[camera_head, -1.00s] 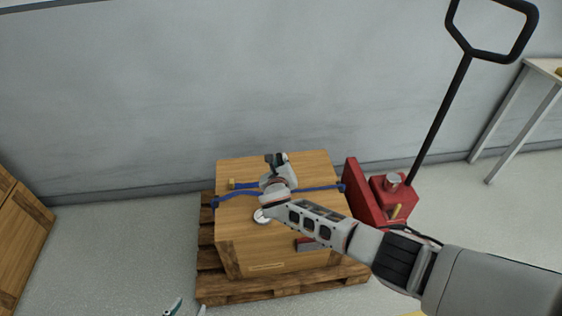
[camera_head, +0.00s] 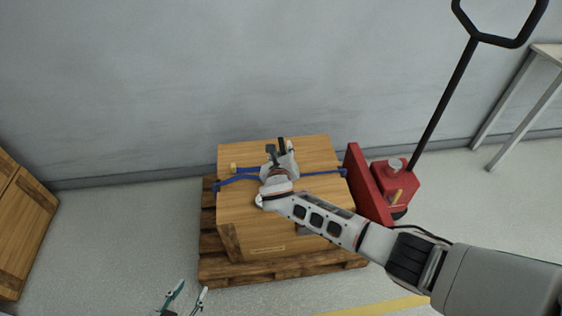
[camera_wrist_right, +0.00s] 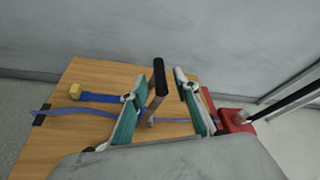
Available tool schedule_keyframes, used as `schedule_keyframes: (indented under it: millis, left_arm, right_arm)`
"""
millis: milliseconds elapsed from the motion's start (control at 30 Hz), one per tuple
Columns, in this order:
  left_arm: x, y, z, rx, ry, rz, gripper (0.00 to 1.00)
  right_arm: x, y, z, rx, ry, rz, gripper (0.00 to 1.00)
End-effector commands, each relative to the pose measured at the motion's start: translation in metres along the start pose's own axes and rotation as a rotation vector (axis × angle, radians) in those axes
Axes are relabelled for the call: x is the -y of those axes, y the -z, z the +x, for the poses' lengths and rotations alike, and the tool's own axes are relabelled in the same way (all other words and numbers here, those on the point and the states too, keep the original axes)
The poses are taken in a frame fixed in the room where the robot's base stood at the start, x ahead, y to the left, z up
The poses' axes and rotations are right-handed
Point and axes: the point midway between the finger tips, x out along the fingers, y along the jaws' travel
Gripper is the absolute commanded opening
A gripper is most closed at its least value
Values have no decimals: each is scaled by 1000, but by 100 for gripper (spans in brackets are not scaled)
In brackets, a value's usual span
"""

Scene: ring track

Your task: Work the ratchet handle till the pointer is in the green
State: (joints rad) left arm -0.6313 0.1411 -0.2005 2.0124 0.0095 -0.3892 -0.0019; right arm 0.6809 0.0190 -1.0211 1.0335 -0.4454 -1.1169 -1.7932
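A wooden crate (camera_head: 240,215) has a blue strap (camera_head: 325,173) across its top. The ratchet handle, a grey lever with a black grip (camera_wrist_right: 159,77), stands up between the fingers of my right gripper (camera_wrist_right: 158,98) in the wrist view. Those fingers are apart, with gaps visible on both sides of the handle. In the head view my right gripper (camera_head: 281,151) is over the crate top and hides most of the ratchet. A white round dial (camera_head: 260,200) is mostly covered by my right arm; its pointer cannot be read. My left gripper (camera_head: 185,298) is open and empty at the bottom edge.
The crate stands on a wooden pallet (camera_head: 212,245). A red pallet jack (camera_head: 370,187) with a tall black handle stands close to its right. A yellow block (camera_head: 233,168) lies at the strap's left. A wall is behind, another crate (camera_head: 20,230) at far left, a table (camera_head: 548,52) at right.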

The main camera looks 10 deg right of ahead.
Motion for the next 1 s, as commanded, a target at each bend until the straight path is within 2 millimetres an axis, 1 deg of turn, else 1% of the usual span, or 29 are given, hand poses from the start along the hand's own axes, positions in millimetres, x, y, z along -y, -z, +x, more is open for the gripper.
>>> schedule_keyframes:
  millis: [33,300,500,700,1000]
  left_arm:
    - [0,0,0,0,0,0,38]
    - [0,0,0,0,0,0,38]
    - [0,0,0,0,0,0,38]
    - [0,0,0,0,0,0,38]
    - [0,0,0,0,0,0,38]
  right_arm:
    - [-1,1,-8,0,-3,2,30]
    - [0,2,-49,-2,-2,1,30]
    - [0,2,-72,-3,-1,0,30]
    - [1,1,-82,-2,1,-1,30]
    - [0,1,-82,-2,1,-1,30]
